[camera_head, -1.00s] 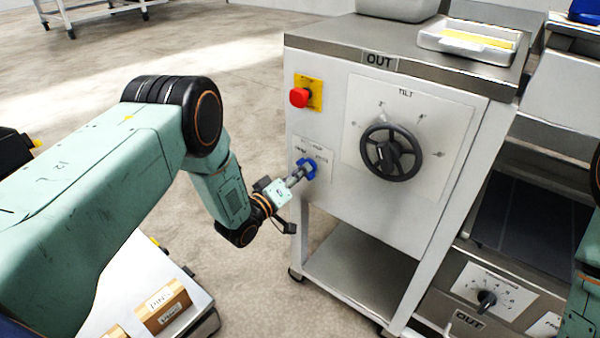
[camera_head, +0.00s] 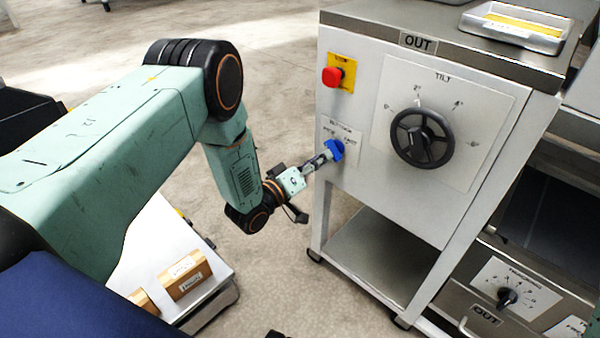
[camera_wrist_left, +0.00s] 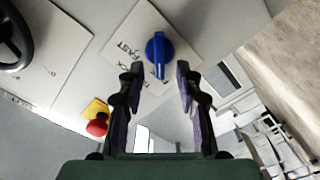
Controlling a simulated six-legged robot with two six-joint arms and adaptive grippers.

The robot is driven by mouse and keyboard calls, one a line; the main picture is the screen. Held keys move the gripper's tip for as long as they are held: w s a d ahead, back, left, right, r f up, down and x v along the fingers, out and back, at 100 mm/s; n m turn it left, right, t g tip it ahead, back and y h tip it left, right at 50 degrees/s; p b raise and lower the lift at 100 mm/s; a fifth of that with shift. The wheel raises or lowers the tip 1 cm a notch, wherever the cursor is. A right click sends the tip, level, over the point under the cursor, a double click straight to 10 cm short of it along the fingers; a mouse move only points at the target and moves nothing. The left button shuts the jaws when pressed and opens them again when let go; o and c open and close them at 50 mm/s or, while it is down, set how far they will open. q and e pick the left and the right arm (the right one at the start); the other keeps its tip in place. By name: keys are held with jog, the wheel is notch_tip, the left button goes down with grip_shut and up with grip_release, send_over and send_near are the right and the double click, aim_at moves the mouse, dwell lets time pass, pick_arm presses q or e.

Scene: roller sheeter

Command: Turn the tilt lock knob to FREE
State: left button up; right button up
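The blue tilt lock knob (camera_head: 336,149) sits on a small white label plate (camera_head: 347,141) at the left of the machine's front panel. In the left wrist view the knob (camera_wrist_left: 158,48) has a ridged grip pointing down the picture, toward my gripper. My left gripper (camera_head: 320,160) is just in front of the knob. In the left wrist view its fingers (camera_wrist_left: 159,73) are open on either side of the knob's narrow end, with gaps showing on both sides. My right gripper is not in view.
A black TILT handwheel (camera_head: 422,138) is right of the knob. A red stop button (camera_head: 332,76) on a yellow plate is above it. A metal tray (camera_head: 512,30) stands on top. A low cart with brown boxes (camera_head: 185,273) is at lower left.

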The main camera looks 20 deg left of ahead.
pick_arm(q)
jog(key=v, duration=0.8)
jog(key=shift+s, duration=0.1)
dwell(0.4)
jog(key=s+f+m+g+y+p, duration=0.1)
jog(key=s+f+m+g+y, duration=0.25)
jog(key=s+f+g, duration=0.9)
jog(key=s+r+g+y+p, duration=0.1)
jog(key=s+g+p, duration=0.1)
jog(key=s, duration=0.9)
jog(key=s+r+m+g+y+p, duration=0.1)
jog(key=s+r+g+p, duration=0.1)
jog(key=s, duration=1)
jog(key=shift+s+d+y, duration=0.35)
jog(key=shift+d, duration=0.05)
jog(key=shift+g, duration=0.25)
